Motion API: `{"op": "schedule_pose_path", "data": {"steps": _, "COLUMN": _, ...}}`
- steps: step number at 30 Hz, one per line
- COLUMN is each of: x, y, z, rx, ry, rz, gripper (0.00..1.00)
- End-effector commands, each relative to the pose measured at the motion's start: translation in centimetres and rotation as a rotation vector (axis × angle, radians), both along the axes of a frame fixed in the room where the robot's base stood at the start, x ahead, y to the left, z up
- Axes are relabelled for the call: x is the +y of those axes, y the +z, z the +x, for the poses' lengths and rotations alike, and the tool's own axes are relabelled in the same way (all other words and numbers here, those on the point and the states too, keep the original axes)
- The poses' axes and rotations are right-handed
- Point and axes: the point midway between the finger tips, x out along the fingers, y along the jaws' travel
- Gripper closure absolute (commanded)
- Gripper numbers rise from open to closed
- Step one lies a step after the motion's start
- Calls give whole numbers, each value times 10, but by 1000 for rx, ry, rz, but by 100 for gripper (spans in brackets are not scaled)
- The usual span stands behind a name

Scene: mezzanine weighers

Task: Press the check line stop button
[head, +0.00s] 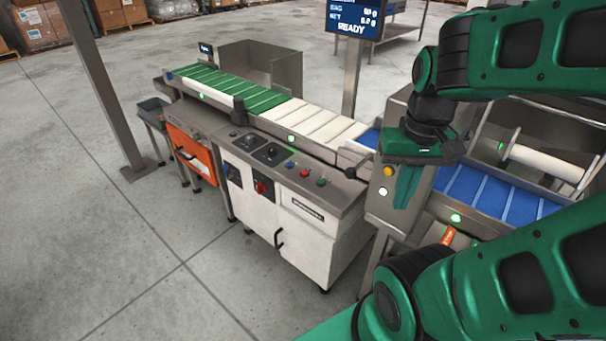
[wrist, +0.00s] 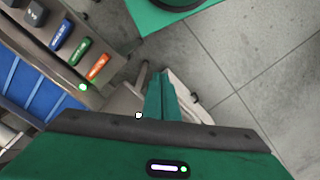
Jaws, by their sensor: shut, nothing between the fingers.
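A white control cabinet (head: 292,225) stands mid-frame in the head view. Its sloped top carries a blue button (head: 289,165), a red button (head: 304,172) and a green button (head: 321,182); their labels are too small to read. A grey post box to the right carries a yellow button (head: 388,170) and a white button (head: 383,191). My gripper (head: 404,200) is shut and empty, pointing down, just right of these two buttons in the picture. I cannot tell whether it touches the box. In the wrist view the shut fingers (wrist: 160,85) point over the floor.
A conveyor with green slats (head: 225,85), white slats (head: 315,122) and blue slats (head: 490,190) runs behind the cabinet. A display (head: 355,17) reads READY. An orange panel (head: 190,150) is left. In the wrist view, coloured tags (wrist: 80,50) line a rail. Floor in front is clear.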

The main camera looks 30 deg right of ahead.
Motion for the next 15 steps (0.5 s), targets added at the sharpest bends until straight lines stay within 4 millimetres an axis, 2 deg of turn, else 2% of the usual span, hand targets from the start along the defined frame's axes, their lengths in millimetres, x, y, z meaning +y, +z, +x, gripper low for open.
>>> {"op": "schedule_pose_path", "data": {"steps": 5, "x": -14, "y": -6, "z": 36, "rx": -42, "ry": -14, "rz": -50, "gripper": 100}}
{"op": "schedule_pose_path", "data": {"steps": 15, "x": -40, "y": -33, "z": 157, "rx": -229, "ry": -54, "rz": -145, "gripper": 100}}
